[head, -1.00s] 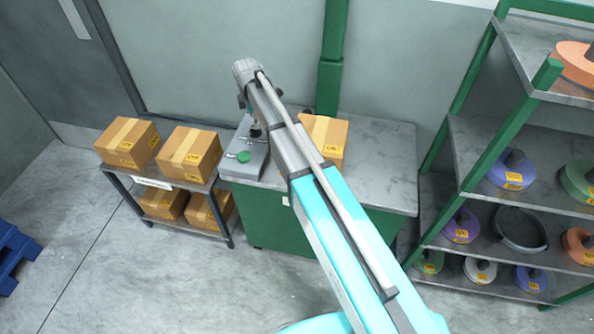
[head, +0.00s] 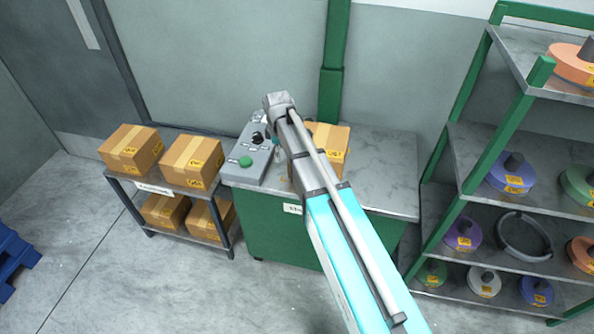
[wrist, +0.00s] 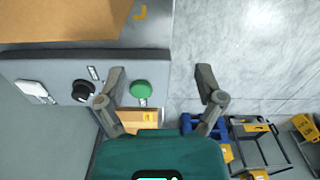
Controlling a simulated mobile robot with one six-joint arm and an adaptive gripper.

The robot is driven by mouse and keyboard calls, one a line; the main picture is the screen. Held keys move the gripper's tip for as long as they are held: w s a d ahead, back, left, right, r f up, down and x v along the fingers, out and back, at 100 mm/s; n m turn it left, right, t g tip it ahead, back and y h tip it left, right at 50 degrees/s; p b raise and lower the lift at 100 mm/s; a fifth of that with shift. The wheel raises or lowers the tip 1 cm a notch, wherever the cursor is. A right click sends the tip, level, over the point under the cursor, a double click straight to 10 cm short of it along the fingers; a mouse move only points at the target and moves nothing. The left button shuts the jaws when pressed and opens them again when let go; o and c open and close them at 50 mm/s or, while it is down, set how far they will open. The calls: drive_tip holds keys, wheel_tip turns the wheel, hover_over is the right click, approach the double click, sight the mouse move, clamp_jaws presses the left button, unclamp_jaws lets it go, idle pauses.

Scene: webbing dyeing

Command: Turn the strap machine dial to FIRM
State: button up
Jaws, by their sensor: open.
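The strap machine's grey control panel (head: 249,153) sits at the left end of the green cabinet. Its black dial (head: 257,137) is behind a green button (head: 246,161). In the wrist view the dial (wrist: 82,91) is left of the green button (wrist: 141,90), with small white labels beside both. My gripper (wrist: 160,84) is open and empty. Its left finger appears between dial and button, and its right finger appears past the panel over the floor. The dial is outside the jaws. The label text and dial setting are too small to read. My arm mostly hides the gripper in the head view.
A cardboard box (head: 330,145) stands on the cabinet top (head: 385,170), right of the panel and close to my arm. A low rack (head: 152,187) with several boxes stands at the left. A green-framed shelf (head: 480,148) with webbing reels stands at the right.

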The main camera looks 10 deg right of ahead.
drive_tip(key=s+d+f+m+b, duration=0.2)
drive_tip(key=s+d+m, duration=0.2)
drive_tip(key=shift+s+d+f, duration=0.25)
drive_tip(key=shift+s+d, duration=0.1)
idle(0.5)
drive_tip(key=s+d+r+m+p, duration=0.1)
drive_tip(key=s+d+r+m, duration=0.1)
drive_tip(key=s+d+m, duration=0.8)
drive_tip(key=s+m, duration=0.1)
drive_tip(key=s, duration=0.3)
drive_tip(key=shift+s+p, duration=0.25)
drive_tip(key=shift+p, duration=0.15)
